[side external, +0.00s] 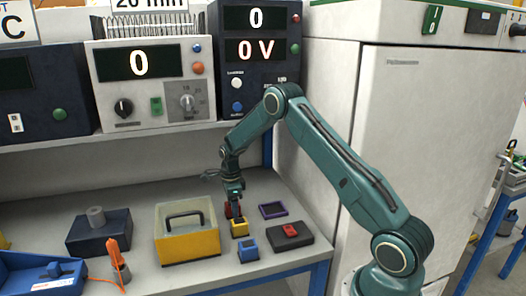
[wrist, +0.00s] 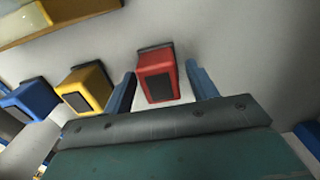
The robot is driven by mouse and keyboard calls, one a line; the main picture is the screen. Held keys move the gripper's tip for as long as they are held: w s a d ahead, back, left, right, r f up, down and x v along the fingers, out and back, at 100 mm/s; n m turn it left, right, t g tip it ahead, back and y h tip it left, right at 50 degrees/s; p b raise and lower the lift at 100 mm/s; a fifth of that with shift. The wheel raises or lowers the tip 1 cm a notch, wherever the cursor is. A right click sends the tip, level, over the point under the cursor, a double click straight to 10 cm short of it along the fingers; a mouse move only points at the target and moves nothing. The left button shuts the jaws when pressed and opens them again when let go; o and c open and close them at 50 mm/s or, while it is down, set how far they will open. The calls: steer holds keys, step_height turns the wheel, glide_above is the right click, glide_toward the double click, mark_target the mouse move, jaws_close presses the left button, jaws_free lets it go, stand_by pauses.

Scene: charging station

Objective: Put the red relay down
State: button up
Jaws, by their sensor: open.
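The red relay (side external: 229,211) is on the bench, directly below my gripper (side external: 234,202) and partly hidden by it in the side view. In the wrist view the red relay (wrist: 156,72) lies between the two blue fingers of my gripper (wrist: 161,82). Bare gaps show on both sides of it, so the jaws are open and apart from it. It appears to rest on the light bench top.
A yellow relay (side external: 239,229) and a blue relay (side external: 248,251) stand in a row nearer the front. A purple-rimmed tray (side external: 272,211) and a dark block with a red part (side external: 300,241) are to the right. A yellow box with a handle (side external: 190,245) is left.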

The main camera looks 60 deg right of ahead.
step_height(320, 180, up, 12)
steer(key=shift+r, duration=0.15)
stand_by(0.6)
stand_by(0.5)
steer(key=s+a+r+n+t, duration=0.1)
steer(key=s+a+r+n, duration=0.55)
steer(key=r, duration=0.25)
steer(key=s+a+r+n+t, duration=0.2)
steer(key=s+a+r+n, duration=0.45)
steer(key=r, duration=0.25)
steer(key=s+a+n+t, duration=0.1)
steer(key=s+a+n, duration=0.3)
steer(key=s+n, duration=0.3)
steer(key=s+a+n+t, duration=0.1)
steer(key=s+a+n, duration=0.3)
steer(key=s+n, duration=0.3)
steer(key=s, duration=0.5)
steer(key=shift+s+a+f+t, duration=0.2)
steer(key=shift+s+a+t, duration=0.1)
steer(key=shift+s, duration=0.1)
